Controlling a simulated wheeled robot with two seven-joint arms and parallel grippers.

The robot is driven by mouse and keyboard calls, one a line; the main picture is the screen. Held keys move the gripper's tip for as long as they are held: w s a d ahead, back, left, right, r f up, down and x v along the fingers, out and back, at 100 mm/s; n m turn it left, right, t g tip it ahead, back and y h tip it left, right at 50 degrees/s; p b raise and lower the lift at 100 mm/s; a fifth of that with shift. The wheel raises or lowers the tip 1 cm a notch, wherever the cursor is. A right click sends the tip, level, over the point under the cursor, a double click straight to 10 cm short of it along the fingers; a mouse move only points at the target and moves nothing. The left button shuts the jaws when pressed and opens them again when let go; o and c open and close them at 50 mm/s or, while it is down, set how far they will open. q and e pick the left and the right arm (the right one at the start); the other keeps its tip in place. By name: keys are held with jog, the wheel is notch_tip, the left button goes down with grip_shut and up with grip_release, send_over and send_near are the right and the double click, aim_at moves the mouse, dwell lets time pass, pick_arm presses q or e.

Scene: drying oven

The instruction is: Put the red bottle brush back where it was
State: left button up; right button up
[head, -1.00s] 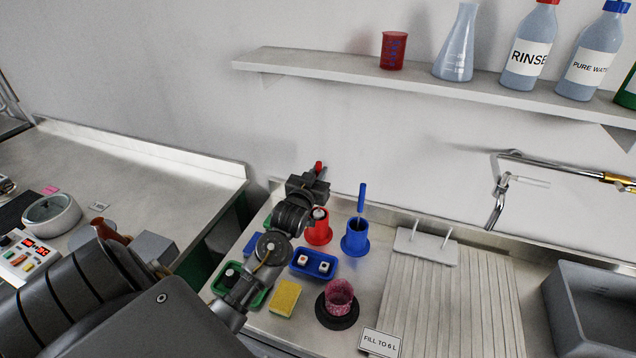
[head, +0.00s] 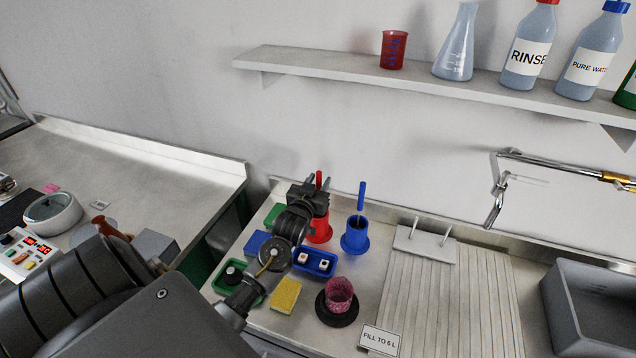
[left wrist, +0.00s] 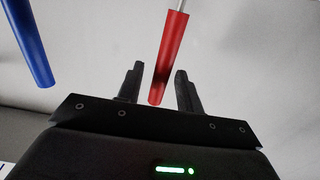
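The red bottle brush (head: 318,181) has its handle showing above my left gripper. It appears to stand in the red holder (head: 321,232), but the gripper hides its lower part in the head view. My left gripper (head: 318,184) is open, with one finger on each side of the red handle. In the left wrist view the red handle (left wrist: 169,58) lies between the two fingers (left wrist: 158,88), with a gap visible on both sides. My right gripper is not in view.
A blue brush (head: 361,197) stands in a blue holder (head: 355,240) just right of the red holder. A shelf (head: 430,80) hangs above.

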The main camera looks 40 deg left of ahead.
pick_arm(q)
jog(key=shift+r, duration=0.1)
jog(key=shift+s+d, duration=0.1)
jog(key=shift+s, duration=0.2)
jog(key=b+v, duration=0.2)
jog(key=v, duration=0.9)
jog(key=shift+s+b, duration=0.2)
jog(key=shift+b, duration=0.2)
jog(key=shift+s, duration=0.1)
